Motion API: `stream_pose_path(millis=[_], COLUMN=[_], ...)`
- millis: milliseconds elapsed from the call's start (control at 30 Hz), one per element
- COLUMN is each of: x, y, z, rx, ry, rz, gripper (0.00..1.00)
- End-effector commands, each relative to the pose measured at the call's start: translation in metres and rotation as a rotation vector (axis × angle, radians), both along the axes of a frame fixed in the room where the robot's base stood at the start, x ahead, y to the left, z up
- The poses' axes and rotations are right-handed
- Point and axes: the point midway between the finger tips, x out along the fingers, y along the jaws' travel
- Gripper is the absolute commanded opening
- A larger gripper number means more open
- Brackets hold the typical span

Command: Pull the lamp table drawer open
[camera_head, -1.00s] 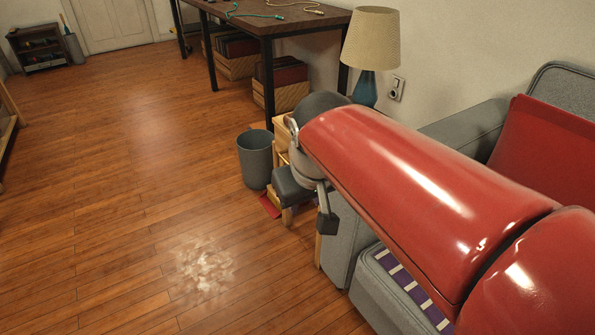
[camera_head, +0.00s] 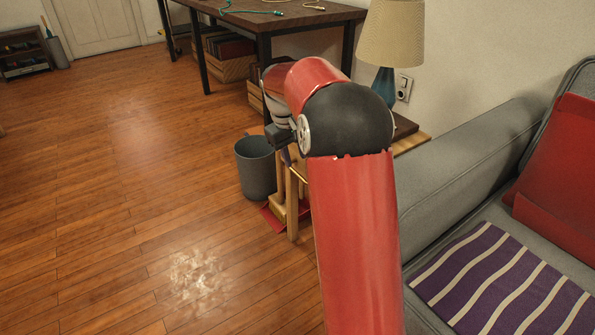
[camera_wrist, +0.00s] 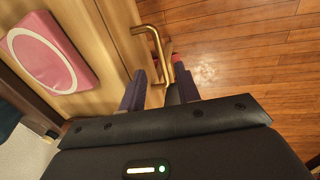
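The lamp table's light wood front (camera_wrist: 118,35) carries a brass handle (camera_wrist: 158,50) in the wrist view. Behind this front, a pink box with a white oval (camera_wrist: 62,50) seems to lie inside the drawer, which appears partly open. My gripper (camera_wrist: 160,85) is at the handle, with its dark fingers apart on either side of the bar's near end. The bar is closer to the right finger; I cannot tell whether they touch. In the head view my arm hides most of the lamp table (camera_head: 412,143) and the handle.
A lamp (camera_head: 387,45) stands on the table. A grey bin (camera_head: 256,168) is on the floor just left of the table. The grey sofa (camera_head: 470,150) is close on the right. A dark desk (camera_head: 290,20) is behind. The wood floor (camera_head: 130,200) at left is clear.

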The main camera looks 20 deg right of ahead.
Motion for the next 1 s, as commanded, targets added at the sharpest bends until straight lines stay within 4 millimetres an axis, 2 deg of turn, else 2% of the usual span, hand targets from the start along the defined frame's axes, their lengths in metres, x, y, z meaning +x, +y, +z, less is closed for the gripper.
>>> stream_pose_path(millis=[100,300,433,700,933,1000], x=[0.0,0.001,0.001,0.001,0.001,0.001], y=[-0.004,-0.008,-0.01,-0.01,-0.01,-0.01], z=[-0.023,-0.048,-0.055,-0.056,-0.056,-0.056], rx=[0.0,0.001,0.001,0.0,0.0,0.0], ry=[0.003,0.001,0.0,-0.001,-0.001,-0.001], rz=[-0.001,0.0,0.0,-0.001,-0.001,-0.001], gripper=[0.33,0.33,0.33,0.33,0.02,0.0])
